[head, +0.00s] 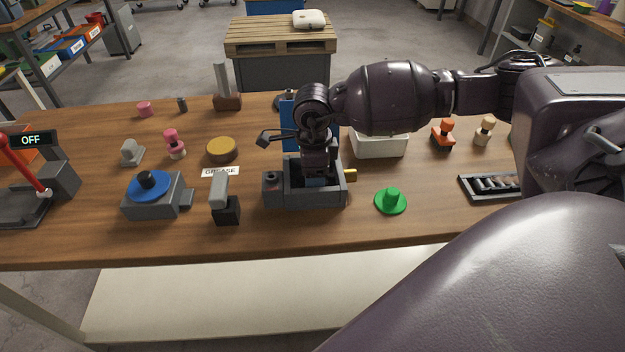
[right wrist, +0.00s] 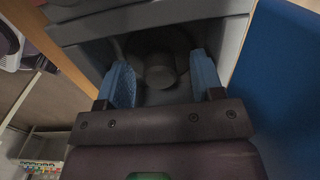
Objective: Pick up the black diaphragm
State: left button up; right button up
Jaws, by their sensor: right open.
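A dark round piece with a short stem, which looks like the black diaphragm (right wrist: 160,68), sits inside a grey open-topped box in the right wrist view. My right gripper (right wrist: 162,72) is open, with its blue fingers on either side of the stem. I cannot tell whether they touch it. In the head view the right gripper (head: 317,180) points down into the grey box (head: 283,198), and the arm and box walls hide the diaphragm. My left gripper is not in view.
A green disc with a knob (head: 390,202) lies right of the box. A blue disc with a black knob (head: 150,187) sits on a grey block at left. A blue upright panel (head: 288,125) and white bin (head: 378,146) stand behind. The table's front strip (head: 260,240) is clear.

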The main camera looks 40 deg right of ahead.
jog(key=shift+f, duration=0.3)
jog(key=shift+r, duration=0.1)
jog(key=c, duration=1)
